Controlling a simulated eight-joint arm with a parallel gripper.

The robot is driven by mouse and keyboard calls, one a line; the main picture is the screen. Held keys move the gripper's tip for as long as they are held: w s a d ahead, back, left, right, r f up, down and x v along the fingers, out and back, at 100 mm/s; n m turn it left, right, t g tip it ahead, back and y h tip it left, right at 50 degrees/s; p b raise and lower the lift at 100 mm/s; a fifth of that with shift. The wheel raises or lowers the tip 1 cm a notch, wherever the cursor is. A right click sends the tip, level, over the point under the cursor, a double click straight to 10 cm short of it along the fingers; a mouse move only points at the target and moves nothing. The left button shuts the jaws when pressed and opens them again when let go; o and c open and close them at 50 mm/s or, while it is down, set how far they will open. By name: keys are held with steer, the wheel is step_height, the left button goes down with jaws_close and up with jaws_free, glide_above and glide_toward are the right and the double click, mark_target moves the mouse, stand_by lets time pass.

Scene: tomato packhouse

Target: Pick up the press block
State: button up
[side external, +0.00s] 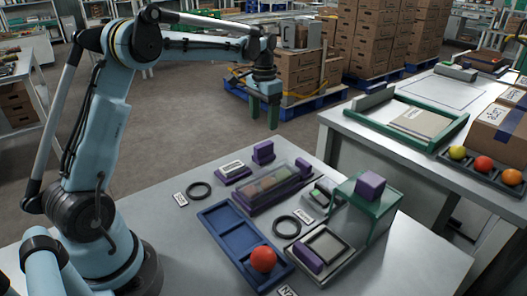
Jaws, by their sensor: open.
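Several purple pieces are on the grey table, and I cannot tell for certain which one is the press block. One purple block (370,185) sits on top of a green, see-through stand (383,206) at the right. Another purple block (263,151) stands upright near the back edge. A purple bar (308,258) lies on a framed pale plate at the front. My gripper (264,120) hangs in the air above and beyond the back edge, pointing down. Its two green fingers are apart with nothing between them, and it touches no block.
Two black rings (199,190) lie flat. A second table (348,122) with a green-framed tray stands at the right.

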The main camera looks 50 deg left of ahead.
mark_target(264, 145)
step_height(264, 145, down, 12)
steer(key=shift+s+d+r, duration=0.1)
steer(key=shift+r, duration=0.15)
steer(key=c, duration=1.2)
steer(key=shift+r, duration=0.15)
step_height(264, 145, up, 4)
steer(key=shift+d+r, duration=0.15)
steer(key=d+r, duration=0.2)
steer(key=d, duration=0.1)
steer(key=s+d+r, duration=0.1)
steer(key=d+r, duration=0.1)
steer(key=d, duration=0.2)
steer(key=s+d+r, duration=0.1)
steer(key=d+r, duration=0.1)
steer(key=d, duration=0.2)
steer(key=shift+s+d+r, duration=0.1)
steer(key=shift+s+r, duration=0.15)
